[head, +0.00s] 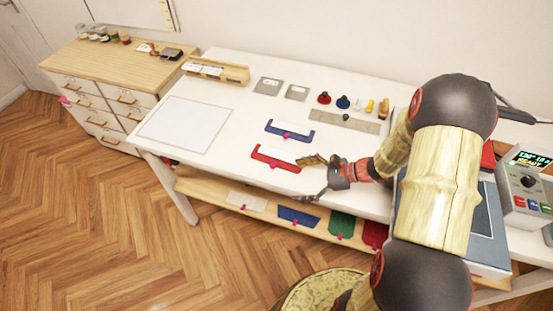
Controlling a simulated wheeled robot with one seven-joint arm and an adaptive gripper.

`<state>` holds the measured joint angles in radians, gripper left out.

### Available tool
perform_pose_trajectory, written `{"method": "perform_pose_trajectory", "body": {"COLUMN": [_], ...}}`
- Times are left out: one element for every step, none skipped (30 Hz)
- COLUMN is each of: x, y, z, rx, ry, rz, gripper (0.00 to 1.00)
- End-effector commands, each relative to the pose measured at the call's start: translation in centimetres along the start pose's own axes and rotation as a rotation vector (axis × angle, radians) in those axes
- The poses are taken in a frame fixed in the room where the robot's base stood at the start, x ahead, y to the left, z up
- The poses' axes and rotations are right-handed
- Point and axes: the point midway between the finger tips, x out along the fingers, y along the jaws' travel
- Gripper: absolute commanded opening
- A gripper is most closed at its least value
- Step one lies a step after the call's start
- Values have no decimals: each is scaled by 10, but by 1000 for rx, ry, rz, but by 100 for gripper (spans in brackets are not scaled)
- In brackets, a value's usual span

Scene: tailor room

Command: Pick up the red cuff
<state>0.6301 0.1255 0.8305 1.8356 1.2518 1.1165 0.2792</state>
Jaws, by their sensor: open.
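A red bracket-shaped piece (275,160), which looks like the red cuff, lies flat on the white table near its front edge, with a white strip along its inner side and a small pink tab. A flat red piece with a pink tab (374,234) also lies on the lower shelf, partly hidden by my arm. My gripper (312,178) is over the table's front edge, to the right of the red bracket-shaped piece. Its fingers are spread apart and point left, with nothing between them. I cannot tell its height above the table.
A similar blue piece (290,132) lies just behind the red one. White (246,202), blue (298,216) and green (342,224) pieces lie on the lower shelf. The pale sheet (186,125) at left is bare.

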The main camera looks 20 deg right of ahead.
Motion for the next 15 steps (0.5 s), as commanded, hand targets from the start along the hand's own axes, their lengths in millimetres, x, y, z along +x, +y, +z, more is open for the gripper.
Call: {"method": "perform_pose_trajectory", "body": {"x": [2,1,-1,-3,-5,-6,-7,-7,-5,-3,-1,3,6,10,14], "y": [-17,-28,-41,-50,-58,-65,-68,-69,-69,-69,-69,-70,-70,-71,-72], "z": [3,7,12,16,19,23,26,28,28,29,29,29,29,29,30], "rx": [45,68,94,111,128,148,166,182,194,198,201,201,200,200,199], "ry": [-28,-45,-66,-80,-93,-109,-120,-130,-134,-134,-134,-134,-133,-133,-133], "rz": [-47,-78,-115,-139,-159,-178,-188,-193,-190,-188,-187,-186,-185,-185,-185], "gripper": [93,93,93,93,93,93,93,93,93,93,93,93,93,93,93]}}
